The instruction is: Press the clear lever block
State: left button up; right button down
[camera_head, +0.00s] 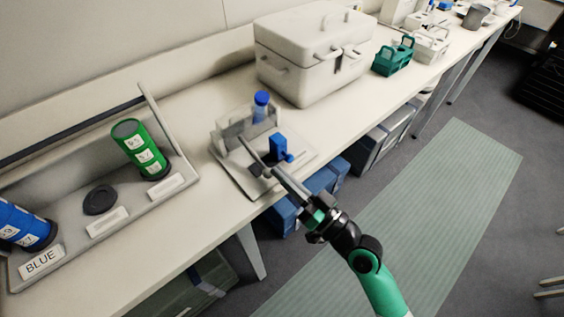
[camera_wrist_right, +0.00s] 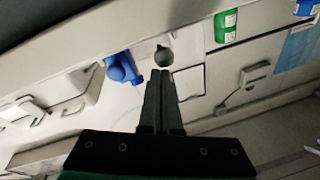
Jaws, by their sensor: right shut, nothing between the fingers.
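A pale fixture (camera_head: 228,172) stands on the bench with a blue block (camera_head: 278,147) on it, which also shows in the right wrist view (camera_wrist_right: 122,67). Beside it a grey lever ends in a dark knob (camera_head: 257,169), seen just past my fingertips in the right wrist view (camera_wrist_right: 163,57). I cannot tell which part is the clear lever block. A blue-capped vial (camera_head: 261,106) stands at the fixture's back. My right gripper (camera_head: 276,172) is shut and empty, its tips close to the knob; contact cannot be told. My left gripper is not in view.
A large white lidded box (camera_head: 310,62) stands behind the fixture, with a green carrier (camera_head: 393,57) further right. At left, a grey rack (camera_head: 180,187) holds a green canister (camera_head: 140,150) and a blue one (camera_head: 22,225). Bare bench lies between rack and fixture.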

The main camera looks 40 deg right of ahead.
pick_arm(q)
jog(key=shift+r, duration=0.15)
pick_arm(e)
jog(key=shift+r+p, duration=0.3)
jog(key=shift+r, duration=0.05)
pick_arm(q)
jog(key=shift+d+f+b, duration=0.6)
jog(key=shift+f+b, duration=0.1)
jog(key=shift+b, duration=0.2)
pick_arm(e)
jog(key=s+d+r, duration=0.1)
jog(key=s+d, duration=0.1)
jog(key=s, duration=0.9)
jog(key=shift+d+r, duration=0.15)
jog(key=shift+d, duration=0.2)
